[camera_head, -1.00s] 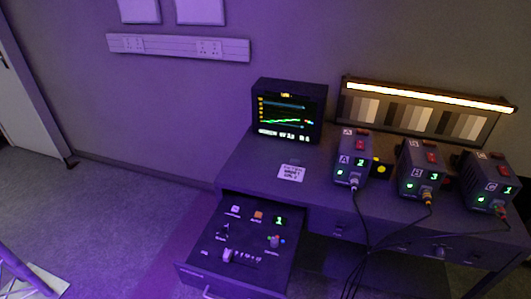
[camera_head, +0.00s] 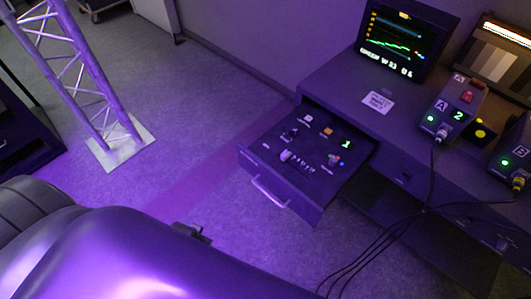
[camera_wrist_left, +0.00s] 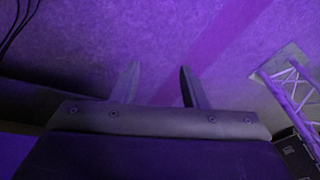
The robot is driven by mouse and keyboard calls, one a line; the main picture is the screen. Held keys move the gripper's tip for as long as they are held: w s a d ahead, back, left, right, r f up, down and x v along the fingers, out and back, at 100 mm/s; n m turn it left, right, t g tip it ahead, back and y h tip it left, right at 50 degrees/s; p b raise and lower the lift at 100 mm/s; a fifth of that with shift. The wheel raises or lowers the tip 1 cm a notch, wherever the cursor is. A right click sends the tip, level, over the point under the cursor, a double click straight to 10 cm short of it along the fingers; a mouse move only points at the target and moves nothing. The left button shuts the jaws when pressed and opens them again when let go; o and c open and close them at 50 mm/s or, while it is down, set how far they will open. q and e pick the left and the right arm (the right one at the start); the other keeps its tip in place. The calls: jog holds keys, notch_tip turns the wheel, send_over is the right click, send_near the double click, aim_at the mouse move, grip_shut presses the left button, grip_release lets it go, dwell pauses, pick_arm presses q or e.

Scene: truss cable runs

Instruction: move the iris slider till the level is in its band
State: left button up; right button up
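An open drawer (camera_head: 262,180) holds a control panel. A pale slider knob (camera_head: 286,155) sits beside a row of marks; its label is too small to read, so I cannot confirm it is the iris slider. A monitor (camera_head: 405,42) on the desk shows a green trace between coloured lines. My left gripper (camera_head: 192,232) is in front of the drawer, low and apart from it, partly hidden by my arm. In the left wrist view my left gripper (camera_wrist_left: 159,70) has its fingers spread, with nothing between them. My right gripper is not in view.
The panel also has a small lever (camera_head: 290,133), a coloured knob (camera_head: 333,160) and a green digit display (camera_head: 347,145). The drawer handle (camera_head: 270,191) sticks out in front. Camera boxes (camera_head: 455,108) with cables stand on the desk. A truss (camera_head: 85,85) stands left; floor between is clear.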

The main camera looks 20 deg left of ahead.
pick_arm(q)
jog(key=w+d+r, duration=0.1)
jog(key=w+r, duration=0.2)
jog(key=r, duration=0.6)
notch_tip(320, 180, up, 18)
jog(key=m+g+h+b, duration=0.1)
jog(key=m+g, duration=0.2)
jog(key=m, duration=0.2)
send_over(285, 153)
notch_tip(285, 153, down, 18)
jog(key=b, duration=0.4)
jog(key=shift+r, duration=0.2)
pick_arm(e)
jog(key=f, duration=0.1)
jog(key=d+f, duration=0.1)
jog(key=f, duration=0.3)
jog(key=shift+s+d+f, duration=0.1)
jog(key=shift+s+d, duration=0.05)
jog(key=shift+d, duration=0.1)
pick_arm(q)
jog(key=shift+c, duration=0.3)
grip_shut()
